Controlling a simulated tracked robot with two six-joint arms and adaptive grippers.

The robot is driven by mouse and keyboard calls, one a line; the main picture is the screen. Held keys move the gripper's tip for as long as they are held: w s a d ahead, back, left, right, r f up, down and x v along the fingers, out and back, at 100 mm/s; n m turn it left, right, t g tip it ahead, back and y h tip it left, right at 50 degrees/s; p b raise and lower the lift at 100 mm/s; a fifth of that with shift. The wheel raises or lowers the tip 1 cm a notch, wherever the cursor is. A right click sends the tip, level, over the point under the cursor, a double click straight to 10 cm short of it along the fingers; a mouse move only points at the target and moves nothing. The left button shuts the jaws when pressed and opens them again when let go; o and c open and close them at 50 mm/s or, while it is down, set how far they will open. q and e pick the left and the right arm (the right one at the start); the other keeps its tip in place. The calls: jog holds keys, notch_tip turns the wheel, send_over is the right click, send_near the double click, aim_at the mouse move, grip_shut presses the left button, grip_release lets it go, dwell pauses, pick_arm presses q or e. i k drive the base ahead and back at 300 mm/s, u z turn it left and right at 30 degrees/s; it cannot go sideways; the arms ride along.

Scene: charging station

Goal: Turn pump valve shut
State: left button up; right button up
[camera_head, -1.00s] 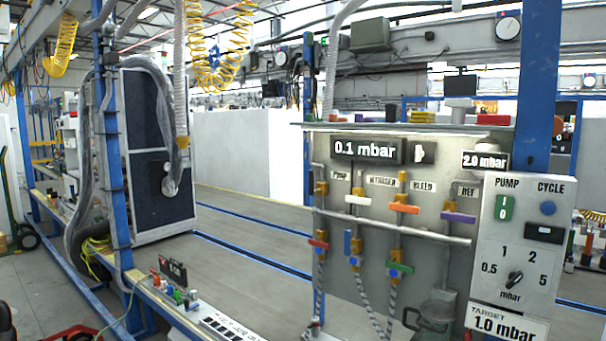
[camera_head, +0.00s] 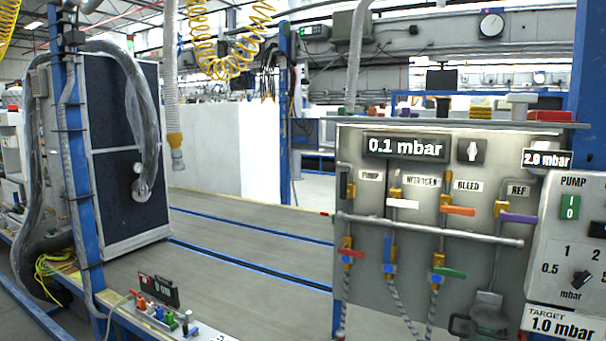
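The pump valve (camera_head: 348,190) is on the leftmost pipe of the grey upright panel (camera_head: 480,265), under the PUMP label (camera_head: 370,176). It has a brass body and what looks like a dark handle standing along the pipe; the handle is small and hard to make out. The display (camera_head: 405,147) above reads 0.1 mbar. To the right are the nitrogen valve with a white lever (camera_head: 402,203), the bleed valve with an orange lever (camera_head: 458,210) and the REF valve with a purple lever (camera_head: 519,218), all lying roughly sideways. Neither of my grippers is in view.
Lower valves carry red (camera_head: 351,253) and green (camera_head: 450,273) levers, with hoses below. A control box (camera_head: 567,255) stands at the right. A bench edge with small coloured connectors (camera_head: 160,312) is at the front left. The grey surface (camera_head: 225,265) left of the panel is mostly clear.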

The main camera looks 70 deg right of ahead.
aim_at(343, 192)
jog(key=u, duration=0.3)
jog(key=i, duration=0.45)
jog(key=z, duration=3.25)
jog(key=i, duration=1)
jog(key=u, duration=0.2)
jog(key=k, duration=0.95)
jog(key=z, duration=0.15)
jog(key=i, duration=0.5)
